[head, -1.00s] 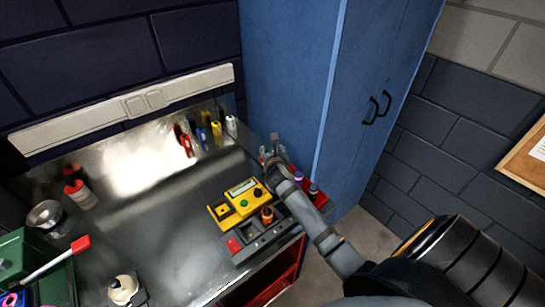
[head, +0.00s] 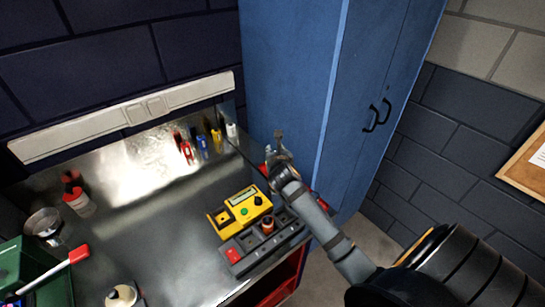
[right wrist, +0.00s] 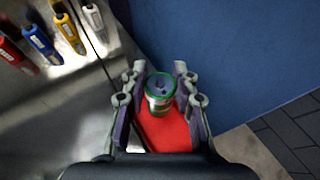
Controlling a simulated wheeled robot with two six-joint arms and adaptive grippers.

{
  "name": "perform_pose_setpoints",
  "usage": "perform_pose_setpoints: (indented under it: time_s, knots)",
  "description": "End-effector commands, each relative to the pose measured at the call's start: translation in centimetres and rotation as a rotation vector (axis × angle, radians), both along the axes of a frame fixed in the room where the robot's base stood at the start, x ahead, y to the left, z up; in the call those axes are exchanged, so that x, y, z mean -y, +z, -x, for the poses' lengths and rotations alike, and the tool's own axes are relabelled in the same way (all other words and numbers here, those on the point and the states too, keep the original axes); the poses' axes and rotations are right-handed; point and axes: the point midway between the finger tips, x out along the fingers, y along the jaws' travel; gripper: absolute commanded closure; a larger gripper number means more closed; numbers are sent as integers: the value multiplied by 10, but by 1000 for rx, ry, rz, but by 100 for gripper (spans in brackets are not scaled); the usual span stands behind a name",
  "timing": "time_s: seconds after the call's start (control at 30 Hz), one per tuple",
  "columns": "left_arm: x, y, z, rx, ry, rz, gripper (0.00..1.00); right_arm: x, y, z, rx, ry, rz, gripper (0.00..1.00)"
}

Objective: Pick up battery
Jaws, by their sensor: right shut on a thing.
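A green-rimmed battery (right wrist: 160,88) stands between the fingers of my right gripper (right wrist: 160,94) in the right wrist view, with its top end facing the camera. The fingers are shut on its sides. In the head view my right gripper (head: 278,158) is over the far right corner of the bench, in front of the blue cabinet, and largely hides what it holds. Another battery (head: 267,225), with an orange-brown top, stands in the dark holder tray (head: 256,249). My left gripper is out of view.
A yellow tester (head: 240,210) sits behind the tray. Several coloured tools (head: 202,143) stand at the bench's back. The blue cabinet (head: 285,80) is close behind the right gripper. A red surface (right wrist: 165,130) lies below the held battery. The bench's middle is clear.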

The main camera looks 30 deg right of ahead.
Motion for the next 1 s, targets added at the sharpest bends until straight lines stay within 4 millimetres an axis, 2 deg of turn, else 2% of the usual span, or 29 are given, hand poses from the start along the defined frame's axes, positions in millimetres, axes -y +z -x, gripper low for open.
perform_pose_setpoints:
  time_s: [0.1, 0.2, 0.4, 0.7, 1.0]
  knots:
    - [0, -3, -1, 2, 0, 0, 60, 3, 39, 31, 6, 6, 13, 100]
    - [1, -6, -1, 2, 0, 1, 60, 4, 51, 61, -3, 8, 16, 100]
    - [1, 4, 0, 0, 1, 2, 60, 8, 69, 93, -3, 4, 12, 100]
    - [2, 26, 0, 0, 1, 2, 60, 10, 80, 118, -1, 1, 6, 100]
    - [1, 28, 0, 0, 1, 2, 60, 9, 79, 120, 2, 12, 1, 100]
